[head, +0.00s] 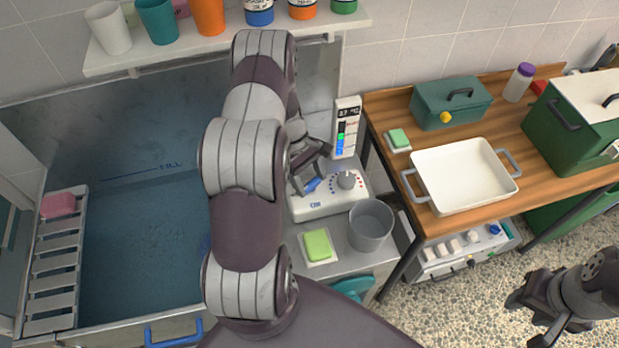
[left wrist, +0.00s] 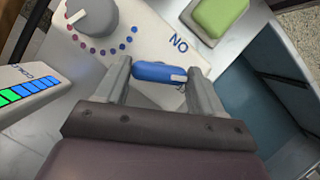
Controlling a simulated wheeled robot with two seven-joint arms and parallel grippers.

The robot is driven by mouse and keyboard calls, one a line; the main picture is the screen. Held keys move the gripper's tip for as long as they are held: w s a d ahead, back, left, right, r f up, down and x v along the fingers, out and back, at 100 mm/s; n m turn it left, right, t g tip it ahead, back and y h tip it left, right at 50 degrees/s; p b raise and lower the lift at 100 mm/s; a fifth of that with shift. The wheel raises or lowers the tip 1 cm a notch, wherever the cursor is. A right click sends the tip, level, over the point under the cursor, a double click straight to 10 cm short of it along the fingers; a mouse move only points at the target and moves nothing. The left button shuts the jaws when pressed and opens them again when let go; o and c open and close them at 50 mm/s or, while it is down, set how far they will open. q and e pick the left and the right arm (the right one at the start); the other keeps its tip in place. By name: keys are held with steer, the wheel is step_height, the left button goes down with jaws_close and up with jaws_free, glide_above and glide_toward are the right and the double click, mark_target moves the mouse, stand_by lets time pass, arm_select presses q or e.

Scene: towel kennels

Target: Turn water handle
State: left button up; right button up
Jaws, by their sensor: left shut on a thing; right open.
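The blue water handle (head: 312,184) sits on a white control unit (head: 300,209), left of a round grey knob (head: 346,180). My left gripper (head: 308,182) is shut on the handle, partly covering it in the head view. In the left wrist view, the fingers (left wrist: 160,82) stand at the two ends of the blue handle (left wrist: 155,71), which has a white mark at its right end. The letters "ON", seen upside down, are printed beside it. My right gripper (head: 528,318) is open and empty above the pebbled floor at lower right.
An upright display (head: 347,128) reading about 37 °C stands behind the unit. A grey cup (head: 370,226) and a green sponge (head: 317,245) are close in front. The blue tub (head: 140,235) lies left; a wooden table with a white tray (head: 462,202) lies right.

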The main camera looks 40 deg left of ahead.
arm_select(q)
steer(key=shift+w+a+r, duration=0.1)
steer(key=shift+w+r, duration=0.05)
steer(key=o, duration=1)
steer(key=shift+o, duration=0.2)
steer(key=s+p+v, duration=0.1)
steer(key=p+v, duration=0.1)
steer(key=v, duration=1)
steer(key=shift+w+r, duration=0.35)
